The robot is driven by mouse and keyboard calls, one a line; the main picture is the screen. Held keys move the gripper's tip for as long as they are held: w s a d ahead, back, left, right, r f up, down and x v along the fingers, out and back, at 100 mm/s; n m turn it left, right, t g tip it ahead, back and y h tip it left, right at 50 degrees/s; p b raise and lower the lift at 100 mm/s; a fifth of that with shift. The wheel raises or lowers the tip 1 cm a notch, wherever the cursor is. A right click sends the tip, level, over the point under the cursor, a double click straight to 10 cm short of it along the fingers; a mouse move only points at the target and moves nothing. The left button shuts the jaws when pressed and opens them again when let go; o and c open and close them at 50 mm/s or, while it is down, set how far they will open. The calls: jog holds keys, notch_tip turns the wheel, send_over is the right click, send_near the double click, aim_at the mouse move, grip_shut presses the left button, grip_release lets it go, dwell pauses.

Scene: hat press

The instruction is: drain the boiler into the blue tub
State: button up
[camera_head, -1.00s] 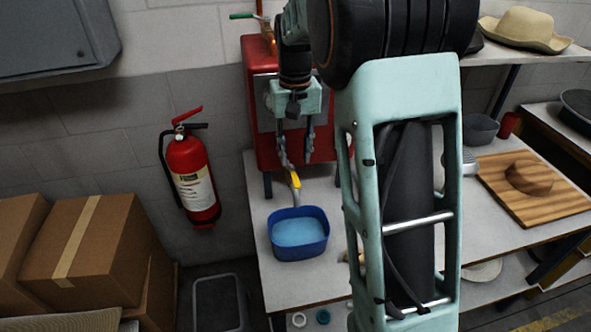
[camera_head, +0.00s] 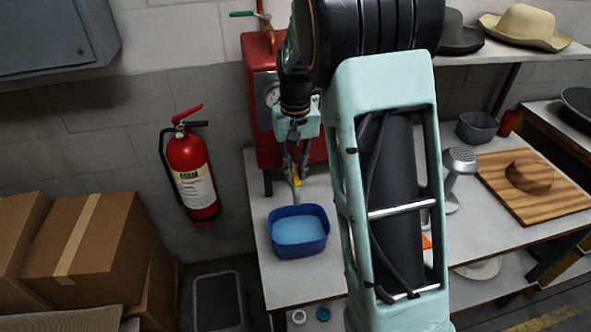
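The red boiler (camera_head: 258,118) stands on the left end of the pale bench, with a round gauge (camera_head: 272,95) on its front. A drain valve with a yellow lever (camera_head: 297,182) sits low on its front, partly hidden by my fingers. The blue tub (camera_head: 298,252) stands on the bench just below and in front of the valve. Its inside is paler blue; I cannot tell whether that is water. No stream shows. My gripper (camera_head: 295,168) points down at the lever, its fingers apart and close to it. Contact cannot be made out.
Right of my arm are a metal steamer-like tool (camera_head: 458,170), a wooden board (camera_head: 535,195) with a hat block, and a grey bowl (camera_head: 478,127). Hats (camera_head: 525,28) lie on the shelf.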

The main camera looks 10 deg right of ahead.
jog(key=shift+d, duration=0.1)
grip_shut()
jog(key=w+d+n+p, duration=0.1)
jog(key=w+d+n, duration=0.3)
jog(key=n, duration=1.1)
jog(key=shift+w+d+p, duration=0.35)
jog(key=shift+w+d, duration=0.05)
jog(key=shift+d, duration=0.6)
jog(key=o, duration=0.8)
grip_release()
jog(key=shift+c, duration=0.2)
jog(key=shift+r, duration=0.15)
